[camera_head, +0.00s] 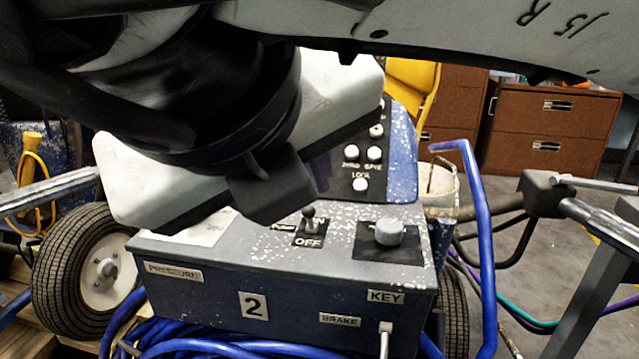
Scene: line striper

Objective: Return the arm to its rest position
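My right arm, marked "J5 R", crosses the top of the view from the right and bends down at upper left, close to the camera. Its white and black wrist end hangs in front of the line striper (220,268), hiding part of its panel. A dark block at the wrist's lower end appears to be part of my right gripper (272,188); its fingers cannot be made out, nor whether it touches the striper. A toggle switch (309,216) marked "OFF" and a grey knob (389,232) show just right of that block. My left gripper is not in view.
Brown drawer cabinets (548,125) stand behind at right. A blue bent tube (484,235) rises beside the striper. Metal bars (605,225) reach in at right, a wheel (90,270) stands at left, and coiled blue hose (210,338) lies in front.

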